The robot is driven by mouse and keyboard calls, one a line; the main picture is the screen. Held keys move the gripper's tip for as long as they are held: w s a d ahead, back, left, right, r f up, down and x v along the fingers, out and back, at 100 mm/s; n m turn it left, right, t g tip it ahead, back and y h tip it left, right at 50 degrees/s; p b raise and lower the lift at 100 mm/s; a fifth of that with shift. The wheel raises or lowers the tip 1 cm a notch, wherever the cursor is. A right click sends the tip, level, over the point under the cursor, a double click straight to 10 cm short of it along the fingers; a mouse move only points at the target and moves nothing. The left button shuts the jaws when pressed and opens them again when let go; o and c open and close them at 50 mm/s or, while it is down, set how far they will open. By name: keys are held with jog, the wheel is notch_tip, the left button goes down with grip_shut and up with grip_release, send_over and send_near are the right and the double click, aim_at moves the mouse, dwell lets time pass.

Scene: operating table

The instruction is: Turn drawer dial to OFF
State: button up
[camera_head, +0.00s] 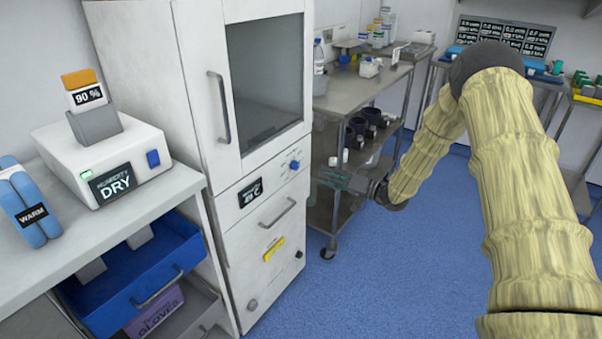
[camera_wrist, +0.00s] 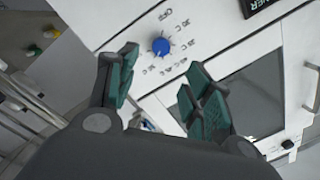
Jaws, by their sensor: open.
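The dial (camera_head: 294,165) is a small blue knob on the white panel below the cabinet's glass door. Printed marks surround it. In the wrist view the blue dial (camera_wrist: 161,46) shows beyond and between my fingers. Dark lettering at its upper right looks like OFF, but the pointer's setting is too small to read. My gripper (camera_head: 328,180) is to the right of the dial in the head view, with its green-padded fingers toward the cabinet. In the wrist view my gripper (camera_wrist: 158,75) is open and empty, apart from the dial.
The white cabinet (camera_head: 202,75) has a long door handle (camera_head: 220,107), a temperature label (camera_head: 251,192) and a drawer handle (camera_head: 278,213) near the dial. A steel cart (camera_head: 350,90) with bottles and cups stands behind my gripper.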

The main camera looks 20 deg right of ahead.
aim_at(298, 165)
jog(key=x, duration=1)
jog(key=shift+w+a+b, duration=0.2)
jog(key=shift+b, duration=0.1)
jog(key=c, duration=1)
